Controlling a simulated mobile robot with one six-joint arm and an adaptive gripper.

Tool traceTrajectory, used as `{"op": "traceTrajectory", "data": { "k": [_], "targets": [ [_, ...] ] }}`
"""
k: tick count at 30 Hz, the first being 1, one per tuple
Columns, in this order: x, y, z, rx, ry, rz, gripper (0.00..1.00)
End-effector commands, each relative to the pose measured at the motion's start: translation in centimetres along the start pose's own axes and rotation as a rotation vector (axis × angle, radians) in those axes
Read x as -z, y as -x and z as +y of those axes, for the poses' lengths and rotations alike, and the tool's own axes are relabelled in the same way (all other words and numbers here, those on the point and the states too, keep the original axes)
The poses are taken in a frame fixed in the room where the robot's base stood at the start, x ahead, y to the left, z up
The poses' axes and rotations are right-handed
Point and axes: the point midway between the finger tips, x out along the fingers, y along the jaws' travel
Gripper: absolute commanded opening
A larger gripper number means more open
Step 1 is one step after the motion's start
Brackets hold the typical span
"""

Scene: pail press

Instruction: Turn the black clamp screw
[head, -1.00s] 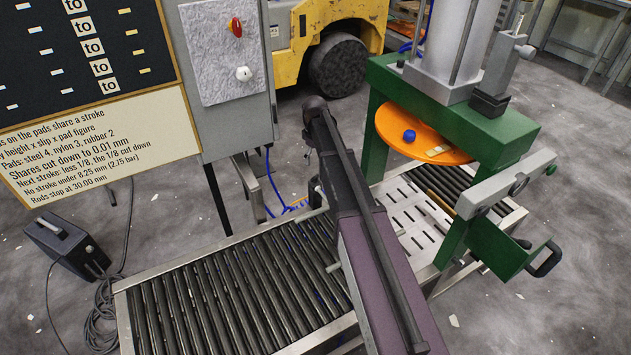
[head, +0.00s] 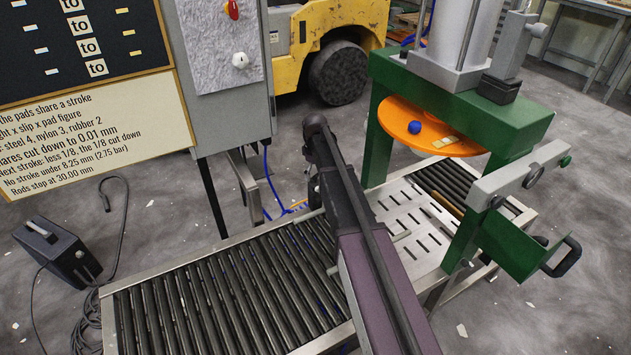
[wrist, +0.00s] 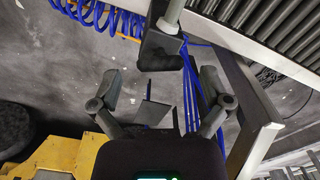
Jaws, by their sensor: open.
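My gripper (wrist: 158,88) is open in the wrist view, its two dark fingers spread with nothing gripped. A dark bracket (wrist: 160,50) with a grey rod stands just beyond and between the fingertips. A thin dark plate (wrist: 152,112) shows between the fingers, nearer the palm. I cannot tell whether either is part of the black clamp screw. In the head view my arm hides the gripper. Dark round knobs, one of them a knob (head: 533,177), sit on the grey bar (head: 515,172) of the green press (head: 440,90); I cannot tell whether one is the clamp screw.
A roller conveyor (head: 225,285) runs beneath my arm to the slotted plate (head: 420,220) under the press. An orange disc (head: 400,115) with a blue knob (head: 414,127) hangs there. A grey cabinet (head: 235,125) and blue hoses (wrist: 95,14) are close.

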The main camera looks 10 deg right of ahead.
Motion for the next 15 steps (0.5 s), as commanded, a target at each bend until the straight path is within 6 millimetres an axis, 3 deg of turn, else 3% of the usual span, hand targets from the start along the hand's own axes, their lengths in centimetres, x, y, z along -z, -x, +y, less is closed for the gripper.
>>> {"op": "traceTrajectory", "data": {
  "k": [6,15],
  "targets": [
    [0.00,-1.37,0.00,0.000,0.000,0.000,0.97],
    [0.00,-1.61,0.01,0.000,0.000,0.000,0.97]
  ]
}}
